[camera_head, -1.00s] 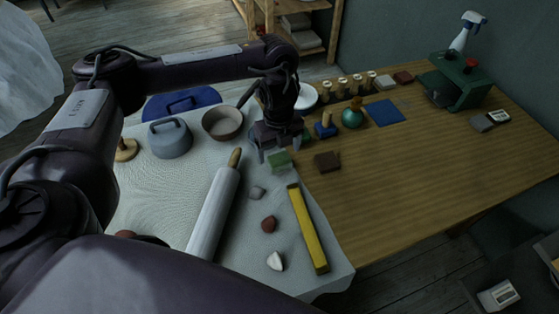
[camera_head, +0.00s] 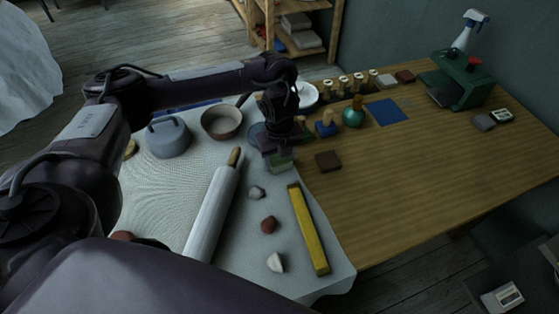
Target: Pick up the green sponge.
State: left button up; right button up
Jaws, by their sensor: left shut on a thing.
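The green sponge (camera_head: 281,163) is near the right edge of the white cloth, below my left gripper. My left gripper (camera_head: 280,153) points down and is shut on the sponge, covering its upper part. I cannot tell whether the sponge touches the cloth or is slightly above it. My right gripper is not in view.
A brown block (camera_head: 328,161) lies on the wood just right of the sponge. A rolling pin (camera_head: 213,212), a yellow bar (camera_head: 308,229) and small lumps (camera_head: 268,225) lie nearer.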

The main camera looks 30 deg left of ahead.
pick_arm(q)
jog(key=shift+r, duration=0.5)
notch_tip(320, 180, up, 19)
jog(key=p, duration=0.6)
jog(key=shift+p, duration=0.4)
